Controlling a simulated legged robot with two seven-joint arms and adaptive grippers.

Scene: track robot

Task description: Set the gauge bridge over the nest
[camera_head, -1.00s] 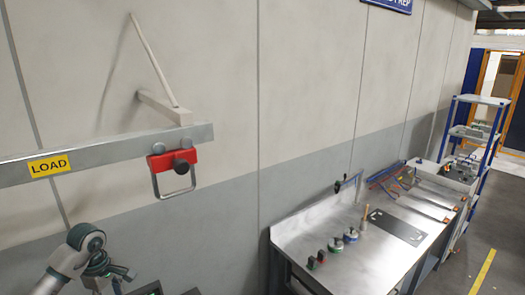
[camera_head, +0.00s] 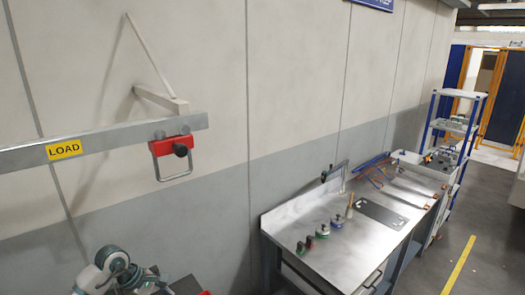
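I cannot make out a gauge bridge or a nest for certain. A thin upright frame (camera_head: 337,172) stands at the back of the steel bench (camera_head: 352,262), too small to identify. My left arm shows at the bottom left, and its gripper (camera_head: 150,280) is low in the picture, partly cut off by the bottom edge. Whether its fingers are open or shut does not show. It is well away from the bench. My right gripper is not in view.
A grey rail with a yellow LOAD sign (camera_head: 64,149) carries a red block with a wire handle (camera_head: 172,158). Blue-framed shelves (camera_head: 455,125) stand beyond; floor at the right is clear.

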